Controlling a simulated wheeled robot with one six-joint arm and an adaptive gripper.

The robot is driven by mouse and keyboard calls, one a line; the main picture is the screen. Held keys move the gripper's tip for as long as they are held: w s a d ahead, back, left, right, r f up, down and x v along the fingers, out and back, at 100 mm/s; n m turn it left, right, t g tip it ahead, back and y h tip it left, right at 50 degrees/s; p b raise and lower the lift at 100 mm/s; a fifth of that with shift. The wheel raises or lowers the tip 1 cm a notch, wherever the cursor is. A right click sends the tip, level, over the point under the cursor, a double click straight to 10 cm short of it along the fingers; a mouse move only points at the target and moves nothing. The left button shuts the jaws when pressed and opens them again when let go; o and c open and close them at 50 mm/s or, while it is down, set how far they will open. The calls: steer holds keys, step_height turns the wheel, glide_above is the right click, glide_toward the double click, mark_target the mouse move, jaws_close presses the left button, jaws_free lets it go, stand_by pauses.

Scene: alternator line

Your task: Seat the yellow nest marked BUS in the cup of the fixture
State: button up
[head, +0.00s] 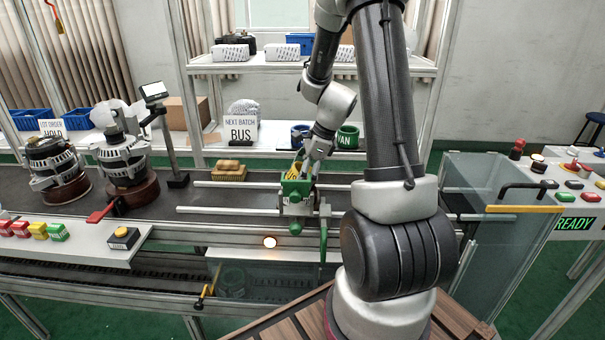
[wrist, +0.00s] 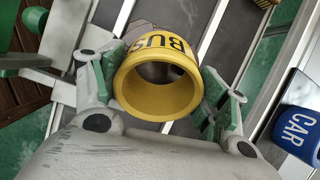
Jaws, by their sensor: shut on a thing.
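The yellow nest marked BUS (wrist: 160,88) sits between the two fingers of my gripper (wrist: 163,82) in the wrist view, with its open ring end towards the camera. The fingers press on it from both sides. In the head view my gripper (head: 299,166) is at the green fixture (head: 297,188), and a small part of the yellow nest (head: 296,169) shows at its top. The cup is hidden by the nest and the gripper. I cannot tell whether the nest is above the cup or touching it.
A blue nest marked CAR (wrist: 300,131) and a green nest marked VAN (head: 348,137) stand behind the fixture. A brush (head: 229,171) lies left on the dark belt. Two alternators (head: 125,158) stand farther left. A sign (head: 240,130) reads NEXT BATCH BUS. A clear guard (head: 505,230) stands right.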

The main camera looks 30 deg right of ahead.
steer(key=shift+f, duration=0.15)
steer(key=o, duration=1.2)
steer(key=shift+c, duration=0.2)
